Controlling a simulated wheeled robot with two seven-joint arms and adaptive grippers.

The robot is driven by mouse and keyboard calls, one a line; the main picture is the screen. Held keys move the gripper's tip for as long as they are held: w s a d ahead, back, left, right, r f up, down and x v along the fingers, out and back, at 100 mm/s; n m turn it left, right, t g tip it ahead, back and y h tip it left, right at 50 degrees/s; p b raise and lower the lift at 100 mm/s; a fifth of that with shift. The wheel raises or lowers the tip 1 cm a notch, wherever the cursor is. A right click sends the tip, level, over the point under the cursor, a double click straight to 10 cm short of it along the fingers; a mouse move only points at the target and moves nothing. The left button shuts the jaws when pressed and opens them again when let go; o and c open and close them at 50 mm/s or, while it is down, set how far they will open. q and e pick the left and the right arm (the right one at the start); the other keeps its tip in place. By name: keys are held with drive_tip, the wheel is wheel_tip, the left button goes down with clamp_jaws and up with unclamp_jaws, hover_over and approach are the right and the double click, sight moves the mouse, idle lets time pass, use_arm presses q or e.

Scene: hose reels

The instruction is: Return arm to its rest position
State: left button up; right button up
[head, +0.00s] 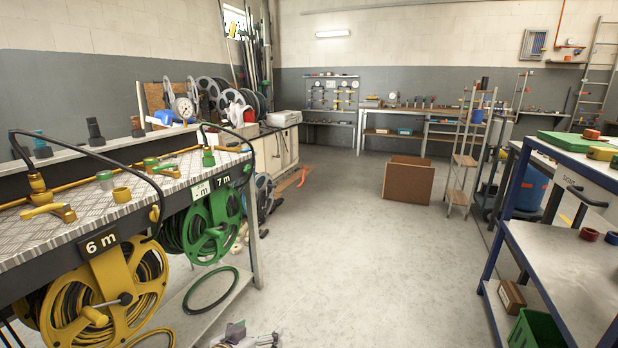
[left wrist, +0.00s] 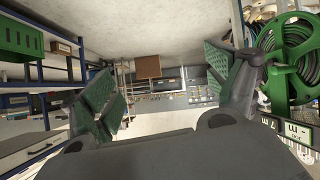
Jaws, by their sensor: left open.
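My left gripper (head: 248,339) shows only in part at the bottom edge of the head view, low over the floor and in front of the bench with the reels. In the left wrist view its two green-padded fingers (left wrist: 160,88) stand wide apart with nothing between them. The green hose reel (head: 208,228) hangs under the bench edge, and it also shows at the right of the left wrist view (left wrist: 290,60), beside one finger and apart from it as far as I can tell. My right gripper is in neither view.
The yellow hose reel (head: 105,290) hangs beside the green one, under the metal-topped bench (head: 130,190). A green hose loop (head: 211,291) lies on the lower shelf. A blue-framed rack (head: 560,265) stands at the right. A brown box (head: 408,180) sits farther back. The floor (head: 350,260) between is clear.

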use_arm(q)
drive_tip(key=s+f+g+p, duration=0.1)
drive_tip(key=s+f+g, duration=0.4)
drive_tip(key=s+f, duration=1.4)
drive_tip(key=shift+s+a+n+y, duration=0.3)
drive_tip(key=shift+s+a+y, duration=0.15)
drive_tip(key=shift+s, duration=0.25)
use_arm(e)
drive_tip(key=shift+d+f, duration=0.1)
use_arm(q)
drive_tip(key=shift+f+p, duration=0.1)
drive_tip(key=shift+p, duration=0.45)
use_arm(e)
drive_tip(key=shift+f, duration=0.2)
use_arm(q)
drive_tip(key=shift+a+f+p, duration=0.1)
drive_tip(key=shift+p, duration=0.25)
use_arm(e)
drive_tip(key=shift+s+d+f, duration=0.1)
